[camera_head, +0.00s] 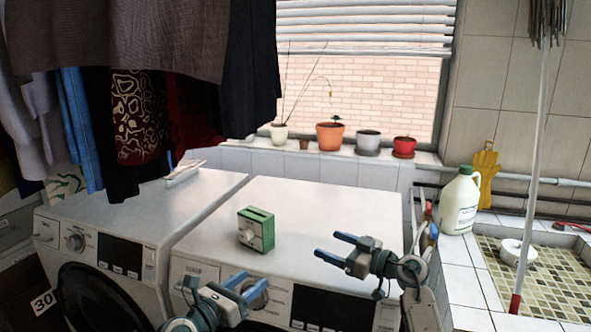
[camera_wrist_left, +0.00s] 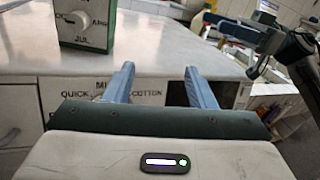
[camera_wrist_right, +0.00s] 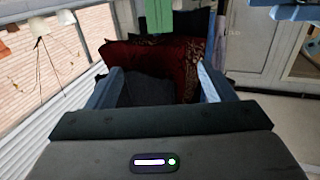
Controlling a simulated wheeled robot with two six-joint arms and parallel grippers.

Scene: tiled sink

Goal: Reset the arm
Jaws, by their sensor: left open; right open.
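My left gripper (camera_head: 244,287) is open and empty in front of the right-hand washing machine, near its control panel. In the left wrist view its two blue fingers (camera_wrist_left: 158,88) stand apart with nothing between them. My right gripper (camera_head: 334,249) is open and empty over the right part of the same machine's top, pointing left. Its blue fingers (camera_wrist_right: 160,88) are also apart in the right wrist view, with hanging clothes behind them. A small green and white box with a dial (camera_head: 256,229) stands on the machine top, apart from both grippers.
Two washing machines stand side by side, the left one (camera_head: 130,225) and the right one (camera_head: 310,205). Clothes (camera_head: 140,110) hang above at left. Potted plants (camera_head: 330,135) line the windowsill. A white jug (camera_head: 459,203) and a mop pole (camera_head: 532,170) stand at right by the tiled basin (camera_head: 560,285).

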